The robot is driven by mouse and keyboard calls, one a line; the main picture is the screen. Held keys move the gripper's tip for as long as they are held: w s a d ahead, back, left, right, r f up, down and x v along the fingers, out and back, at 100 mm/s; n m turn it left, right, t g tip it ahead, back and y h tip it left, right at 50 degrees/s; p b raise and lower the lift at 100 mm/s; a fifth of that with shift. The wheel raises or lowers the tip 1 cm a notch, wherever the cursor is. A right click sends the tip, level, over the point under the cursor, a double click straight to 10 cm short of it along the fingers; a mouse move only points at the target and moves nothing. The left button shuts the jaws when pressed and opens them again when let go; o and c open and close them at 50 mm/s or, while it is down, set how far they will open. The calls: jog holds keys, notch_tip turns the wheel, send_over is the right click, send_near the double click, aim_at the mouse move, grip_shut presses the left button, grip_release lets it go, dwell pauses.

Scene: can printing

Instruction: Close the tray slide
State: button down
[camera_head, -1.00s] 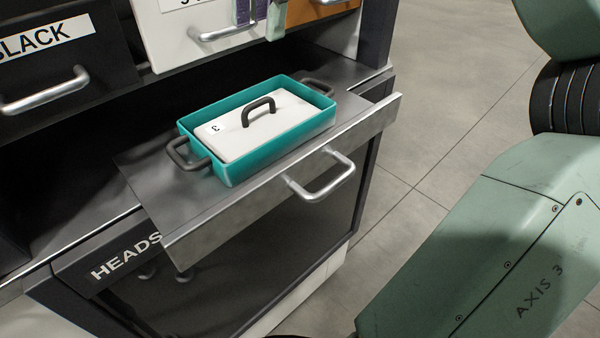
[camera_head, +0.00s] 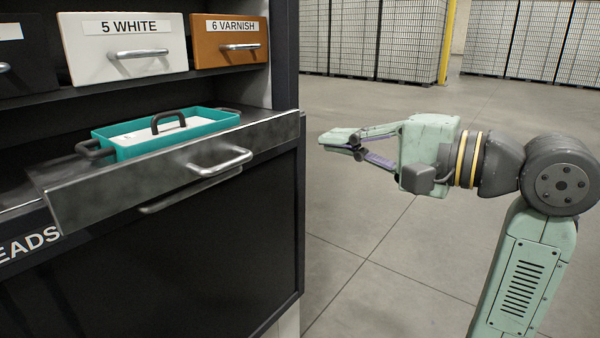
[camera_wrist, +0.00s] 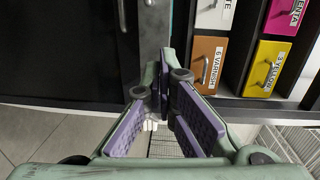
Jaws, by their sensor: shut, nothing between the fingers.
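The tray slide (camera_head: 130,186) is a grey metal shelf with a raised front and a bar handle (camera_head: 220,160). It stands pulled out from the dark cabinet. A teal tray (camera_head: 128,152) with dark side handles and a white insert with a dark grip sits on it. My gripper (camera_head: 336,140) is to the right of the slide's handle, apart from it, in free air. Its fingers are shut and empty. In the wrist view the purple-padded fingers (camera_wrist: 165,75) point towards the cabinet, which appears turned sideways.
A white drawer (camera_head: 125,65) and an orange varnish drawer (camera_head: 215,52) are above the slide. A dark panel (camera_head: 200,250) lies below it. Open floor (camera_head: 370,240) surrounds my arm. Wrapped stacks (camera_head: 380,40) and a yellow post (camera_head: 446,40) stand far back.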

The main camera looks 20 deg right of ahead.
aim_at(269, 132)
jog(key=shift+m+t, duration=0.4)
jog(key=shift+t, duration=0.2)
jog(key=x, duration=0.4)
jog(key=f+p+x, duration=0.1)
jog(key=x, duration=0.2)
jog(key=d+f+p+x, duration=0.1)
jog(key=x, duration=0.3)
jog(key=shift+w+a, duration=0.2)
jog(key=shift+w, duration=0.5)
jog(key=p+x, duration=0.4)
jog(key=x, duration=1)
jog(key=shift+r+p, duration=0.1)
jog(key=shift+p, duration=0.25)
jog(key=shift+w+a, duration=0.2)
jog(key=shift+w, duration=0.15)
jog(key=shift+s+d, duration=0.1)
